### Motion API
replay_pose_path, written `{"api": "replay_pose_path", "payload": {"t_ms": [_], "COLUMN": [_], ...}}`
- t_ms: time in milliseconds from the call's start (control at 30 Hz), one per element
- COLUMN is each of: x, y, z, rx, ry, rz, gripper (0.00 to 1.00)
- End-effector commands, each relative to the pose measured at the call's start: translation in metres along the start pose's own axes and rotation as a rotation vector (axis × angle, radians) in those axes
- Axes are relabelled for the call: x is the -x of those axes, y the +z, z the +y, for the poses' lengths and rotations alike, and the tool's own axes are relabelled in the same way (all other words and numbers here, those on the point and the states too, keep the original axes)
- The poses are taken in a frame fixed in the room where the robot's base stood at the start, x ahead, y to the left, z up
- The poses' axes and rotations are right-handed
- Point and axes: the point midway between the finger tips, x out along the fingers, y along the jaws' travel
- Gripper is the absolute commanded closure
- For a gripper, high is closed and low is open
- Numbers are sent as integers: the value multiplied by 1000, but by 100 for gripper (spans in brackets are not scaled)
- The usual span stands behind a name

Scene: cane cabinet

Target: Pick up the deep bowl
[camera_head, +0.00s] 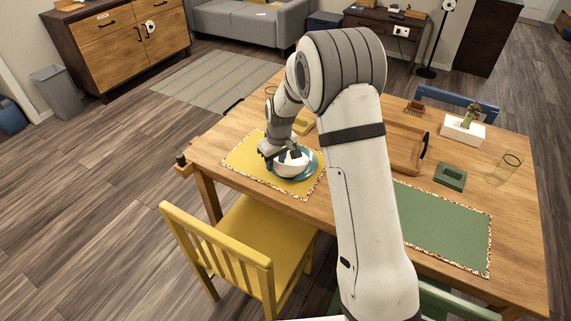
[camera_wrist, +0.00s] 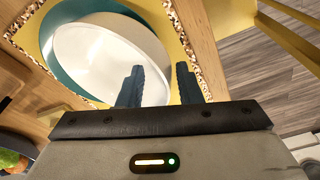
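The deep bowl (camera_head: 291,168) is white and sits upright on a teal plate (camera_head: 314,164) on the yellow placemat (camera_head: 247,158). In the wrist view, the bowl (camera_wrist: 95,55) fills the upper left, with the teal plate (camera_wrist: 60,75) around it. In the wrist view, my gripper (camera_wrist: 158,82) is open. One finger is over the bowl's inside and the other lies beyond its rim, over the plate's edge or mat. I cannot tell whether either finger touches the bowl.
A yellow chair (camera_head: 235,250) stands at the table's near side. On the wooden table are a green placemat (camera_head: 445,228), a wooden tray (camera_head: 403,150), a green block-like item (camera_head: 450,176), a glass (camera_head: 508,165) and a white planter (camera_head: 462,131).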

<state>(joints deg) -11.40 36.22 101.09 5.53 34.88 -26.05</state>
Motion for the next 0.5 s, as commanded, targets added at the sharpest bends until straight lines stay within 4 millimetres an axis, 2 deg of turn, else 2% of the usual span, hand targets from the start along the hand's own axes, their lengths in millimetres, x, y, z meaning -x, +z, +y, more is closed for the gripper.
{"api": "replay_pose_path", "payload": {"t_ms": [200,500], "x": [0,0], "y": [0,0], "z": [0,0], "rx": [0,0], "ry": [0,0], "rz": [1,1], "gripper": [70,94]}}
